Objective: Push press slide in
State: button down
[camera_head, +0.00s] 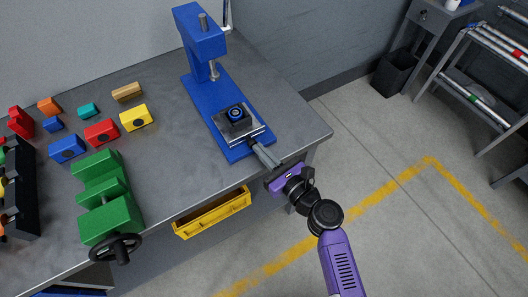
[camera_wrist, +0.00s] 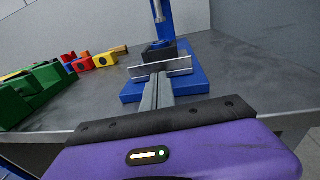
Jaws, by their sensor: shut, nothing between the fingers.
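The blue arbor press (camera_head: 207,55) stands on the grey workbench, with its ram above its base. The press slide (camera_head: 242,132) is a metal plate carriage at the front of the base. It carries a dark block with a blue round part (camera_head: 236,114). My gripper (camera_head: 257,149) is shut and empty, with its fingertips at the slide's front plate. In the wrist view the shut fingers (camera_wrist: 155,85) reach the front plate (camera_wrist: 160,67); whether they touch it I cannot tell. The ram stands behind the block in the head view.
A green vise (camera_head: 105,200) sits at the bench's front left. Several coloured blocks (camera_head: 102,131) lie behind it, beside a black rack (camera_head: 22,190) at the far left. A yellow drawer (camera_head: 212,212) juts out below the bench edge.

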aim_at(251, 134)
jog(key=x, duration=0.2)
jog(key=b+x, duration=0.1)
jog(key=x, duration=0.2)
jog(key=b+x, duration=0.1)
jog(key=x, duration=0.2)
jog(key=shift+w+d+r, duration=0.1)
jog(key=shift+w+d, duration=0.2)
jog(key=shift+d, duration=0.1)
jog(key=shift+w+a+r, duration=0.1)
jog(key=shift+w+a, duration=0.25)
jog(key=shift+w, duration=0.15)
